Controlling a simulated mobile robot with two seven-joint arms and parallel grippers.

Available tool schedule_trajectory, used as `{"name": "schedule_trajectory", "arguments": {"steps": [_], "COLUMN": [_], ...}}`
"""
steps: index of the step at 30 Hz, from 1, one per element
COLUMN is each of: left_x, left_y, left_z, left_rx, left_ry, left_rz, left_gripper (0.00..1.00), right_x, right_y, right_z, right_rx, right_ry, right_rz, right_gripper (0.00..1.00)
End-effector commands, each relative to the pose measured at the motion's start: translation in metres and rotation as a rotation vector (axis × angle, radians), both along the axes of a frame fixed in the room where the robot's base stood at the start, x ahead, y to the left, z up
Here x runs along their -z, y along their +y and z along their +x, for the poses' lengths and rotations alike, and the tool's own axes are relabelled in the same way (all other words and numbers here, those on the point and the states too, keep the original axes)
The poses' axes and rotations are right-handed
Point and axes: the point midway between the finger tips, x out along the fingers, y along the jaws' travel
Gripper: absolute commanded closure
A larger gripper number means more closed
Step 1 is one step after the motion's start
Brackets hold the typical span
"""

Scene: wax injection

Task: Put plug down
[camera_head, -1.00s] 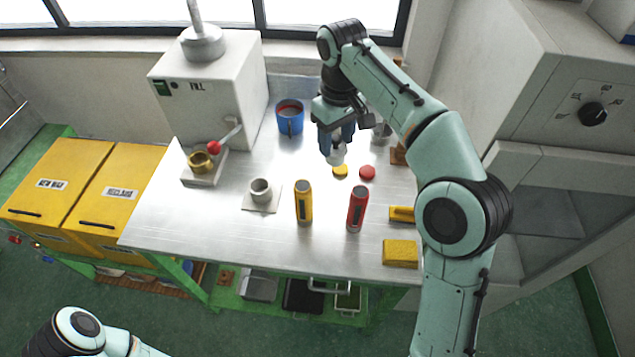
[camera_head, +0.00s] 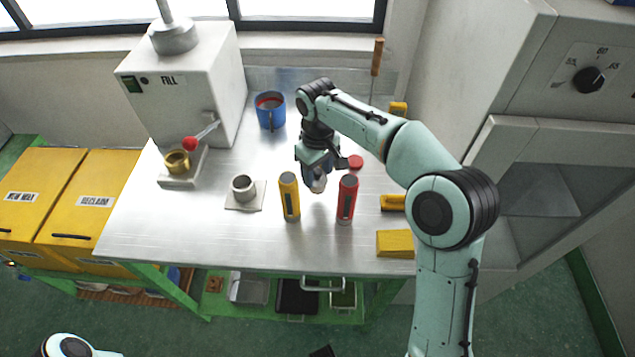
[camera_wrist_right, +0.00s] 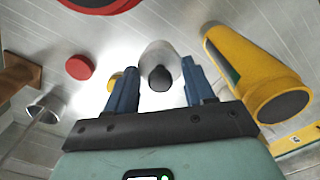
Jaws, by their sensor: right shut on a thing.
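The plug (camera_head: 318,185) is a small pale grey piece, held low behind the gap between the yellow cylinder (camera_head: 289,198) and the red cylinder (camera_head: 347,199). My right gripper (camera_head: 316,176) is shut on it. In the right wrist view the plug (camera_wrist_right: 161,66) sits between the two blue fingers, its dark round end facing the camera. I cannot tell whether it touches the table. The yellow cylinder (camera_wrist_right: 262,78) lies close to the right of the fingers there. My left gripper is not in view; only a piece of that arm shows at the bottom left.
The metal table (camera_head: 160,235) has free room at its front left. A grey cup (camera_head: 243,187), blue mug (camera_head: 270,112) and yellow block (camera_head: 394,244) stand around.

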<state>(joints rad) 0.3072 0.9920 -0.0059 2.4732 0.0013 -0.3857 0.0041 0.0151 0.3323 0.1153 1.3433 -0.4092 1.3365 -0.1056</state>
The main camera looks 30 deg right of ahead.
Motion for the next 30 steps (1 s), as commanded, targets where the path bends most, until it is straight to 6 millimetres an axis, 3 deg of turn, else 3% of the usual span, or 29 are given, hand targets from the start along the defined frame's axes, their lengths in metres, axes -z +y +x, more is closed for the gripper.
{"name": "schedule_trajectory", "arguments": {"steps": [9, 20, 21, 23, 30], "left_x": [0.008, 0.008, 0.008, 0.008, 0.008], "left_y": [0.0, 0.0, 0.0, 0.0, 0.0], "left_z": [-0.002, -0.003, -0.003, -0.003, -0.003], "left_rx": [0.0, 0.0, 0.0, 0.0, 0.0], "left_ry": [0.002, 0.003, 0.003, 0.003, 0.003], "left_rz": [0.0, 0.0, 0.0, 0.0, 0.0], "left_gripper": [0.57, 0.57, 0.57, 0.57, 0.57], "right_x": [0.041, 0.044, 0.045, 0.044, 0.044], "right_y": [0.0, 0.0, 0.0, 0.0, 0.0], "right_z": [-0.001, 0.0, 0.0, 0.0, 0.0], "right_rx": [0.001, 0.001, 0.001, 0.001, 0.001], "right_ry": [0.002, 0.001, 0.001, 0.001, 0.001], "right_rz": [0.001, 0.0, 0.0, 0.0, 0.0], "right_gripper": [0.78, 0.78, 0.4, 0.21, 0.21]}}
